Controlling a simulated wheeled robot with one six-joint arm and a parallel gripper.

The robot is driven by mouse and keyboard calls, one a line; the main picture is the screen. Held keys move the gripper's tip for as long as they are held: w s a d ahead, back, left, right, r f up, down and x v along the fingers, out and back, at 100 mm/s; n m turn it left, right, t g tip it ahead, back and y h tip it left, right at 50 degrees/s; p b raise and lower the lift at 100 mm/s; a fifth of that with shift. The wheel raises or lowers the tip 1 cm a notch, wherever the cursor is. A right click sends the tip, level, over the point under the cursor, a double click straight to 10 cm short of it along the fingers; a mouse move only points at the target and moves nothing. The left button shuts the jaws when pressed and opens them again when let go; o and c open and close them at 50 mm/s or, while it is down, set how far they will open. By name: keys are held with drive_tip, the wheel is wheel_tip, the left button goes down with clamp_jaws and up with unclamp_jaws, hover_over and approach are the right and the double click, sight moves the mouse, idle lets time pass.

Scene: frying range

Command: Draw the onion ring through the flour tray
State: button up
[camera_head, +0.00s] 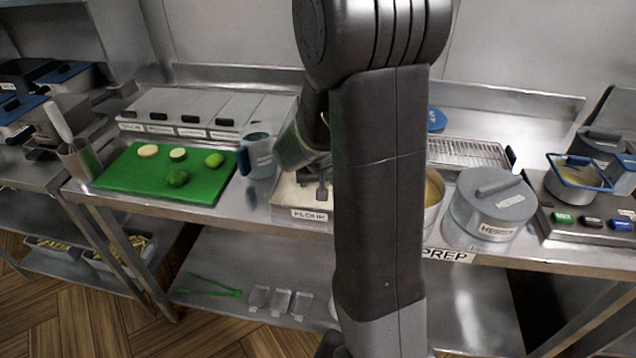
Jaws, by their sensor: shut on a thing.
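The flour tray (309,214), labelled FLOUR, stands at the front of the steel counter, filled with pale flour. My arm covers its right part. My gripper (321,193) points down into the tray at the flour, close to its right visible side. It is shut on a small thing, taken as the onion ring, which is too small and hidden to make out. I cannot tell whether it touches the flour.
A green board (150,178) holds limes and cut pieces. Right of my arm are a pot of yellowish batter (433,194), a lidded pot (492,207) and a wire rack (467,153).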

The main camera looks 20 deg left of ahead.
drive_tip(key=shift+f, duration=0.1)
drive_tip(key=shift+a+b, duration=0.1)
drive_tip(key=shift+b, duration=0.25)
drive_tip(key=shift+a, duration=0.55)
drive_tip(key=shift+d, duration=1.3)
drive_tip(key=shift+a+b, duration=0.55)
drive_tip(key=shift+a, duration=0.75)
drive_tip(key=shift+d, duration=0.65)
wheel_tip(320, 180, up, 8)
drive_tip(key=p, duration=0.5)
